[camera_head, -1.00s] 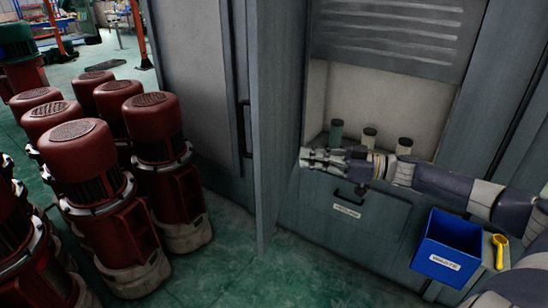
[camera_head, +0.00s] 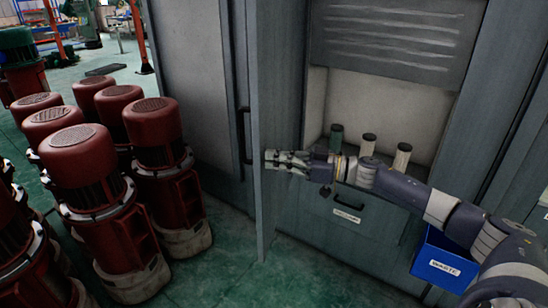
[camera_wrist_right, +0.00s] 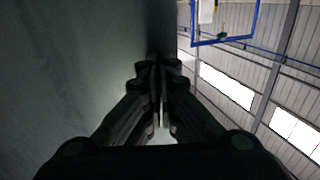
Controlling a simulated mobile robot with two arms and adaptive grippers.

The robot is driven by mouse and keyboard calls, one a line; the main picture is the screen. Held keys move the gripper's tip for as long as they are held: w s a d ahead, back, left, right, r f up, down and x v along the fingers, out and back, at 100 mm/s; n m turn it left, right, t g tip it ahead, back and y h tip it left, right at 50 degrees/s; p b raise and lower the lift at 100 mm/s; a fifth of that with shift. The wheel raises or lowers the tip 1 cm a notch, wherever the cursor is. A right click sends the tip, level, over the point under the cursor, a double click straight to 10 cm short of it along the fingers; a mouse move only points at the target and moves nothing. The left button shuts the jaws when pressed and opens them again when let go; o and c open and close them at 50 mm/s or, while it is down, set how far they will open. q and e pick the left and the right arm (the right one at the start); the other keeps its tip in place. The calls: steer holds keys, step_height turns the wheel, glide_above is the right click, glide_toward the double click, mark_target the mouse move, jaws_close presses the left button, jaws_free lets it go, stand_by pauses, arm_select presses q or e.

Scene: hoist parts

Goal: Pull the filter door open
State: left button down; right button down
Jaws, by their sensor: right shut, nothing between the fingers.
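The grey filter door (camera_head: 283,95) stands swung open, seen nearly edge-on, left of the cabinet opening. My right gripper (camera_head: 272,158) is shut and empty. Its fingertips overlap the door's inner face near the free edge; I cannot tell if they touch it. In the right wrist view the shut fingers (camera_wrist_right: 160,75) lie close beside a dark flat surface (camera_wrist_right: 80,70), probably the door. My left gripper is not in view.
Inside the cabinet stand several small capped cylinders (camera_head: 368,144), above a labelled drawer front (camera_head: 365,208). A blue waste bin (camera_head: 440,262) is at right, partly behind my arm. Red motors (camera_head: 160,150) crowd the left. Green floor (camera_head: 225,260) is clear between them and the door.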

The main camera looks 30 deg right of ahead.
steer(key=shift+w+a, duration=0.15)
steer(key=shift+w, duration=0.05)
stand_by(0.3)
